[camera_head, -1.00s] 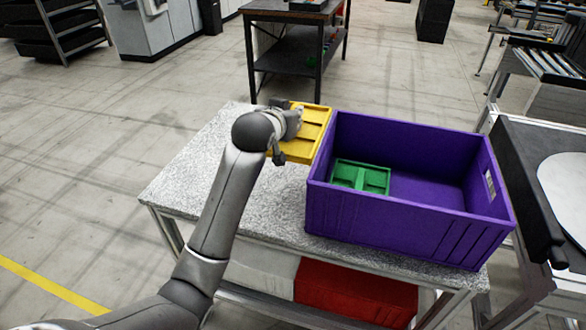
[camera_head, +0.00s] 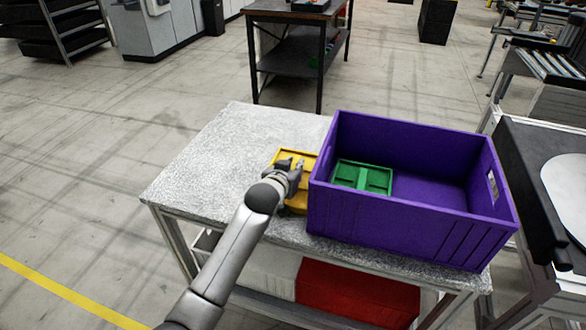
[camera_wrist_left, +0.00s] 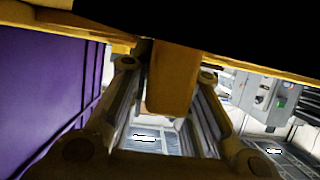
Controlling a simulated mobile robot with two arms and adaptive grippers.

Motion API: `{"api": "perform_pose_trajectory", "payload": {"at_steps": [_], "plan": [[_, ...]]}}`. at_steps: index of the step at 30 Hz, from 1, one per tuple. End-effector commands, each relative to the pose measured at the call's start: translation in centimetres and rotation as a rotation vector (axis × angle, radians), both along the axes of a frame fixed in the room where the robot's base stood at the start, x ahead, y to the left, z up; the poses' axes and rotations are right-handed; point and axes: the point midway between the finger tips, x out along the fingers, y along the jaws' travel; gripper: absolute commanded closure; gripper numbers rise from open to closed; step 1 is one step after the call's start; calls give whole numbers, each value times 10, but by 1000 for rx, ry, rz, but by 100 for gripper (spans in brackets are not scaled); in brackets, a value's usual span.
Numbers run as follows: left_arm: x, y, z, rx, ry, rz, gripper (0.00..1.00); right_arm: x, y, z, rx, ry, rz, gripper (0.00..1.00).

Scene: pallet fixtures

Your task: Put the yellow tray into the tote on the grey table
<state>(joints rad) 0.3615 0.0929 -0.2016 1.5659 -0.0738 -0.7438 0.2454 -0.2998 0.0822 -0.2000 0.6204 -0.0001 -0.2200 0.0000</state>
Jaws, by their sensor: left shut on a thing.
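The yellow tray (camera_head: 309,166) is at the left side of the purple tote (camera_head: 405,222) on the grey table (camera_head: 205,165). My left gripper (camera_head: 288,168) is shut on the tray's near-left part. Part of the tray is hidden behind my gripper and the tote wall. I cannot tell whether the tray touches the table. In the left wrist view, a yellow part of the tray (camera_wrist_left: 172,82) sits between the fingers, with the purple tote wall (camera_wrist_left: 40,85) close at left. My right gripper is not in view.
A green tray (camera_head: 362,178) lies inside the tote at its left; the tote's right part is empty. The table's left part is clear. Red and white boxes (camera_head: 355,292) are on the shelf below. A dark workstation (camera_head: 535,185) stands at right.

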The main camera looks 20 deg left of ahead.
Motion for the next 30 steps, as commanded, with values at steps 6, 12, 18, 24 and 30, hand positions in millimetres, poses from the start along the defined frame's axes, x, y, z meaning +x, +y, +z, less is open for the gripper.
{"api": "perform_pose_trajectory", "payload": {"at_steps": [6,12,18,24,30], "plan": [[0,0,1,0,-3,0,100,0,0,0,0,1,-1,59],[0,0,-2,-1,0,0,69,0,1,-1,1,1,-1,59],[0,0,-2,0,0,0,59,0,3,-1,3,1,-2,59],[0,0,-1,0,-1,0,59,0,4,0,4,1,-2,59],[-11,1,5,0,0,0,59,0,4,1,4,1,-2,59]]}}
